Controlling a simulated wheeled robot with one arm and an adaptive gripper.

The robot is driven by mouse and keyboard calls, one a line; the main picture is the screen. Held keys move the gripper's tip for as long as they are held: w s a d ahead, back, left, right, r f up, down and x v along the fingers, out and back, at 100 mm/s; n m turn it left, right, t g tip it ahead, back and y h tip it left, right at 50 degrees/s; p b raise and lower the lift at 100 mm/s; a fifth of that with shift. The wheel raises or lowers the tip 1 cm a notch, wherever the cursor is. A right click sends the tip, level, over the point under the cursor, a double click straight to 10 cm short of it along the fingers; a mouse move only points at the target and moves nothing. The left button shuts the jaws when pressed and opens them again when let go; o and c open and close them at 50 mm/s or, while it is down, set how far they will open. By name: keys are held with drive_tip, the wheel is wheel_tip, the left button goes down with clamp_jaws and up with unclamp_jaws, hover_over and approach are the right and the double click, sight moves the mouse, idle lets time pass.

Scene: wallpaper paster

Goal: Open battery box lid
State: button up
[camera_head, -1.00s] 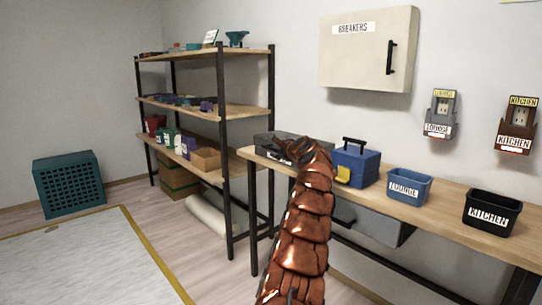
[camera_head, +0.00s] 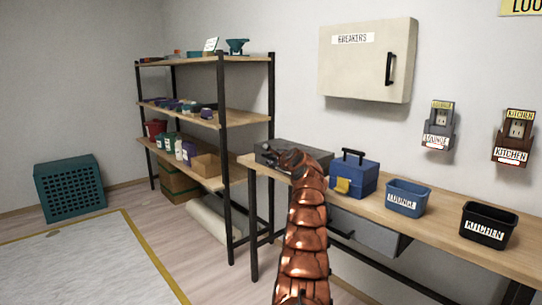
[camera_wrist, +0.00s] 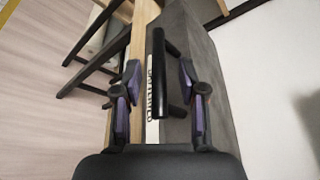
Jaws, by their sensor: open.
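The battery box (camera_head: 318,153) is a dark grey box at the left end of the workbench, partly hidden by my arm in the head view. In the wrist view the grey box (camera_wrist: 205,50) fills the middle right, with a white lettered label on its edge. A black bar handle (camera_wrist: 159,60) stands out from it. My gripper (camera_wrist: 158,70) is open, with one purple-padded finger on each side of the handle. I cannot tell whether either finger touches it. In the head view my arm hides most of the gripper. The lid looks closed.
A blue toolbox (camera_head: 352,178) stands close to the right of the box. A blue LOUNGE bin (camera_head: 408,198) and a black KITCHEN bin (camera_head: 488,226) follow along the bench. A breaker cabinet (camera_head: 366,70) hangs above. A shelf rack (camera_head: 224,150) stands at left.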

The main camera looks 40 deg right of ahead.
drive_tip(key=shift+p+x, duration=0.8)
drive_tip(key=shift+p, duration=1.3)
drive_tip(key=shift+w+d+f+p, duration=0.1)
drive_tip(key=shift+w+p, duration=0.4)
drive_tip(key=shift+p, duration=0.65)
drive_tip(key=shift+f, duration=0.1)
clamp_jaws()
